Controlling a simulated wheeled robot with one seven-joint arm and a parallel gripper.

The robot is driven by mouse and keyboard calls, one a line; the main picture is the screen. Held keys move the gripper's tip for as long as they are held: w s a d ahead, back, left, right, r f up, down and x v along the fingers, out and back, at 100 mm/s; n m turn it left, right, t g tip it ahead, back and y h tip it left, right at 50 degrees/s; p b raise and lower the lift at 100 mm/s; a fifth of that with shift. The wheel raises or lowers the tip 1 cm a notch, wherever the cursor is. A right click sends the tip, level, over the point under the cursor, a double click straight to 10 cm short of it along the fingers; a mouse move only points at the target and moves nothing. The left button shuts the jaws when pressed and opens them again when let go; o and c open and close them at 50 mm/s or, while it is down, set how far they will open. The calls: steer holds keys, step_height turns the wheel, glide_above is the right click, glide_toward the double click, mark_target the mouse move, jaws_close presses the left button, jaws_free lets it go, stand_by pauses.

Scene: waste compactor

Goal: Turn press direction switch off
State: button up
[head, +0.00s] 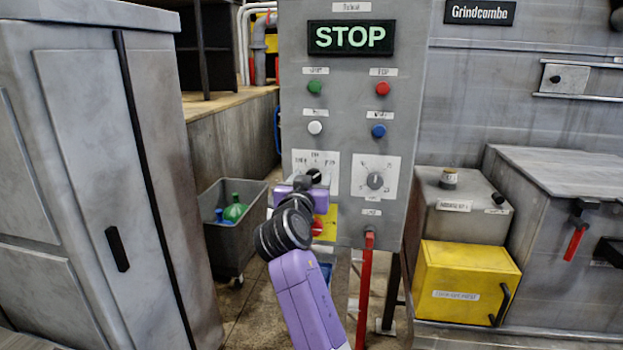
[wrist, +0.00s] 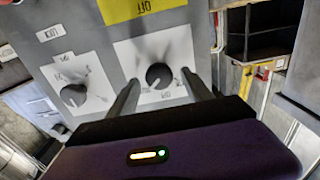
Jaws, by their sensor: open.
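The grey control panel (head: 345,130) stands ahead. Two black rotary switches on white plates sit low on it: a left switch (head: 315,176), partly hidden by my gripper, and a right switch (head: 375,181). Their small labels are too blurred to read surely. My gripper (head: 307,180) is at the left switch. In the wrist view, which is turned upside down, the same left switch (wrist: 159,76) shows between the two open fingers of my gripper (wrist: 161,80). I cannot tell whether a finger touches it. The right switch (wrist: 73,95) is off to the side there.
A lit STOP display (head: 351,38) and several coloured buttons are above the switches. A yellow plate (head: 325,225) with a red button is just below the left switch. A red lever (head: 366,290) hangs under the panel. A grey cabinet (head: 90,150) stands left.

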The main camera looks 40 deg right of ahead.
steer(key=shift+c, duration=0.5)
jaws_close()
steer(key=shift+w+a+f+n+p, duration=0.1)
steer(key=shift+n+p, duration=0.5)
steer(key=shift+n, duration=1.85)
steer(key=shift+a+n+p, duration=0.1)
steer(key=shift+n+p, duration=0.5)
steer(key=shift+n, duration=1.85)
steer(key=shift+o, duration=0.5)
jaws_free()
